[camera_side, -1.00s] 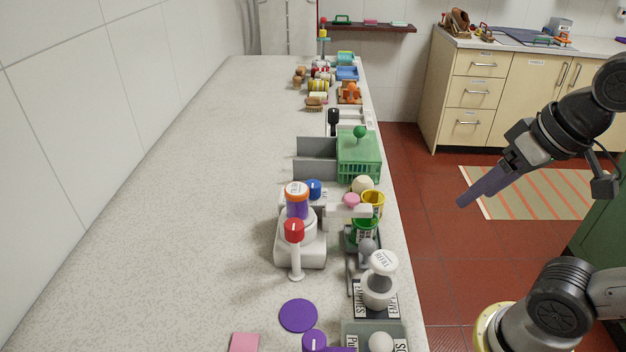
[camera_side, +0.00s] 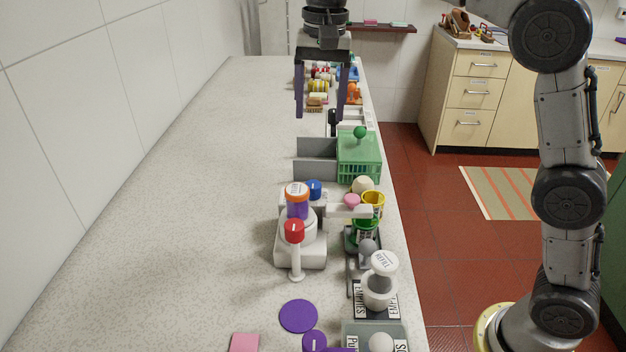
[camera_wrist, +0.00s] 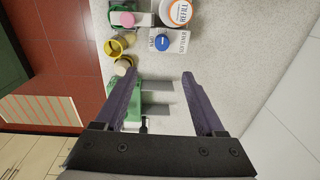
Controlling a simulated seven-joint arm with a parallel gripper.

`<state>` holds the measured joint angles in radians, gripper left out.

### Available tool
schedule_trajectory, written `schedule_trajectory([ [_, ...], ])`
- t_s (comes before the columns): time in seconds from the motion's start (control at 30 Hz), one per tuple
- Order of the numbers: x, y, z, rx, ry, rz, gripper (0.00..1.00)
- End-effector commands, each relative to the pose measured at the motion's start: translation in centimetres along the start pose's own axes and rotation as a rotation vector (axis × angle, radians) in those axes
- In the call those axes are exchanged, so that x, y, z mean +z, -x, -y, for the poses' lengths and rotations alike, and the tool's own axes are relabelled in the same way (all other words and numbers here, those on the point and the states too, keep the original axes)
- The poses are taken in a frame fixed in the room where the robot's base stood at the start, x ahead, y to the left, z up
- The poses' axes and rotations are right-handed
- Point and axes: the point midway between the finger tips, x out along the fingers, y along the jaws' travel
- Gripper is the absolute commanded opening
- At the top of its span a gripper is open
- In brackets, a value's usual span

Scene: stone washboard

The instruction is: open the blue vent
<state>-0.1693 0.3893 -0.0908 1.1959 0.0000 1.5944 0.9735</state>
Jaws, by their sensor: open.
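My gripper (camera_side: 318,112) is open and empty, pointing down above the counter, farther back than the knob. Its two purple fingers also show in the wrist view (camera_wrist: 160,76), apart from the knob. Nothing hides the knob's top in the wrist view.
An orange-and-white capped jar (camera_side: 297,198) and a red knob (camera_side: 294,231) stand close in front of the blue knob. A green basket (camera_side: 358,158), a yellow cup (camera_side: 373,200) and a pink knob (camera_side: 351,200) are nearby. The counter's left side is clear.

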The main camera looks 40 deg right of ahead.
Motion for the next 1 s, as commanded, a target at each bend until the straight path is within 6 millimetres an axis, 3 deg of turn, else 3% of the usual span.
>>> schedule_trajectory([
  [0.1,0.0,-2.1,0.9,0.035,0.012,0.025,0.71],
  [0.37,0.2,-4.6,1.0,0.047,0.019,0.033,0.71],
  [0.8,0.5,-12.9,0.6,0.047,0.019,0.032,0.71],
  [1.0,0.6,-15.5,0.5,0.046,0.019,0.032,0.71],
])
